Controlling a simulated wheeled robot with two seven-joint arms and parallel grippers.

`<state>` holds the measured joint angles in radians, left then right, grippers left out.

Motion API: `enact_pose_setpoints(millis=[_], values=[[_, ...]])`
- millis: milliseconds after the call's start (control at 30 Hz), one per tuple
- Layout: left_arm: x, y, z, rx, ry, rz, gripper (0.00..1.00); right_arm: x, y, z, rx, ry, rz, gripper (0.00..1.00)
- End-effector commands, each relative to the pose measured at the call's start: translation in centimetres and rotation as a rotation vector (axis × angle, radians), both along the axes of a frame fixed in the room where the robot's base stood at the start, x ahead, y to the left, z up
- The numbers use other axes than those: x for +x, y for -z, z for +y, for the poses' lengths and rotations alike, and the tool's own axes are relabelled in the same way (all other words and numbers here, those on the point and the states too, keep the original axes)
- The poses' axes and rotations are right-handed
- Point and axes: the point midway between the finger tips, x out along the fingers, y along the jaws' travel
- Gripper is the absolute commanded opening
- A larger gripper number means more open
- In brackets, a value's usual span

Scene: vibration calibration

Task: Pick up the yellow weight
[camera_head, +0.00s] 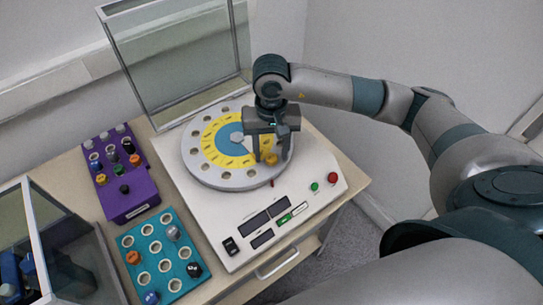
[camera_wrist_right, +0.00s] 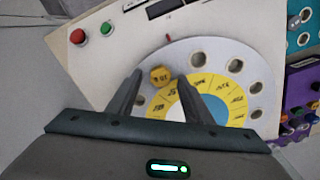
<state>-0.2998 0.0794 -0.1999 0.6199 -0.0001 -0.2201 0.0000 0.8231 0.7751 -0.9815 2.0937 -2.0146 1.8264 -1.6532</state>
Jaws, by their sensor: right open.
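The yellow weight (camera_head: 271,159) sits near the rim of the round grey dial plate (camera_head: 206,178), at the side toward the buttons. It also shows in the right wrist view (camera_wrist_right: 161,76), between and just beyond the fingertips. My right gripper (camera_head: 272,158) is over the dial, open, with one finger on either side of the weight. In the wrist view the right gripper (camera_wrist_right: 158,78) has a clear gap between its fingers. I cannot tell how high the fingertips are. My left gripper is not in view.
The white machine (camera_head: 207,227) has red and green buttons (camera_head: 323,183). A purple rack (camera_head: 128,202) and a teal tray (camera_head: 181,244) with several weights stand to the left. A glass cover (camera_head: 175,60) rises behind. A clear-walled box (camera_head: 75,235) is at lower left.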

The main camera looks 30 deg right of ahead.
Motion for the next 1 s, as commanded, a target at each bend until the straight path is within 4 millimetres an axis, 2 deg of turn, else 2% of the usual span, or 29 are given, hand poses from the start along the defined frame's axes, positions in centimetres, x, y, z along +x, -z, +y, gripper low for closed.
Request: enact_pose_setpoints(millis=[367,433,567,1000], values=[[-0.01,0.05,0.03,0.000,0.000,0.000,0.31,0.00,0.01,-0.01,0.000,0.000,0.000,0.46],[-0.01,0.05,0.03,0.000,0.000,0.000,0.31,0.00,0.01,-0.01,0.000,0.000,0.000,0.34],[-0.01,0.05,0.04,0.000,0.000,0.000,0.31,0.00,0.01,-0.01,0.000,0.000,0.000,0.03],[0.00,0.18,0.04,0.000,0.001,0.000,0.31,0.01,-0.10,-0.02,0.000,0.000,0.000,0.03]])
